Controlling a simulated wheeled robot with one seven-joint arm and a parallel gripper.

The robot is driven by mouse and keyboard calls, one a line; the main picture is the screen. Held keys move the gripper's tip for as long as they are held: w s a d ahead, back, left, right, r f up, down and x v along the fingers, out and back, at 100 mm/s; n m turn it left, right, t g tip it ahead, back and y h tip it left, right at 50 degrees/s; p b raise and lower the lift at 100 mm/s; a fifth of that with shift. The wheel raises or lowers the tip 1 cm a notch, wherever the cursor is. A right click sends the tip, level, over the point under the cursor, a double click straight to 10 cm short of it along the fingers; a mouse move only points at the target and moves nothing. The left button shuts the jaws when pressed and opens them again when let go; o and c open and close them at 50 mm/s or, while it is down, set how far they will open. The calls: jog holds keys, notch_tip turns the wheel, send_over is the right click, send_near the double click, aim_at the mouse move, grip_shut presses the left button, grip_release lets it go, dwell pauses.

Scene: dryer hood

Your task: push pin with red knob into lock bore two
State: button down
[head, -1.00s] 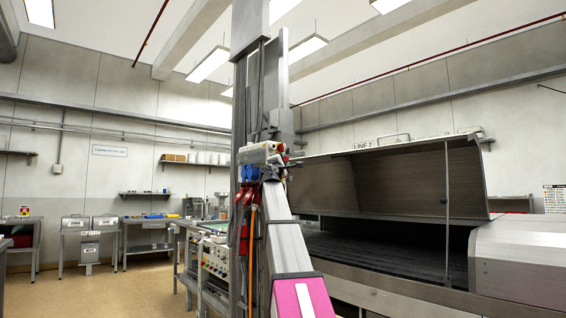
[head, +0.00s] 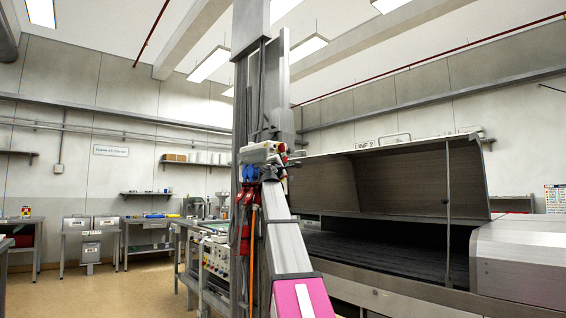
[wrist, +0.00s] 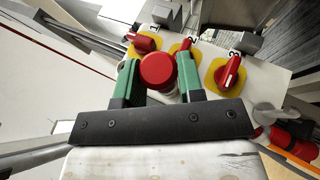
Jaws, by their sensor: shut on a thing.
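In the wrist view, my gripper (wrist: 158,85) has two green fingers, shut on a round red knob (wrist: 157,69). The knob faces the camera, and any pin shaft behind it is hidden. Beyond it is a pale panel with three yellow plates bearing red handles, numbered 1, 2 and 3. The plate marked 2 (wrist: 184,48) is partly covered by the knob and right finger. Its bore is hidden, so I cannot tell whether the pin touches or enters it. In the head view, my arm hides the gripper and knob.
Plate 1's red handle (wrist: 142,42) is close to the left finger. Plate 3's red handle (wrist: 229,72) is to the right. The open dryer hood (head: 390,185) and its conveyor are right of my arm in the head view. Open floor (head: 120,285) lies to the left.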

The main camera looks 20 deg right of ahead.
jog(key=shift+w+a, duration=0.2)
jog(key=shift+w, duration=0.3)
jog(key=shift+w+a, duration=0.15)
jog(key=shift+w, duration=0.3)
jog(key=c, duration=0.7)
grip_release()
jog(key=shift+o, duration=0.2)
jog(key=shift+s, duration=0.1)
jog(key=v, duration=1)
jog(key=shift+s+a+f, duration=0.2)
jog(key=shift+s, duration=0.05)
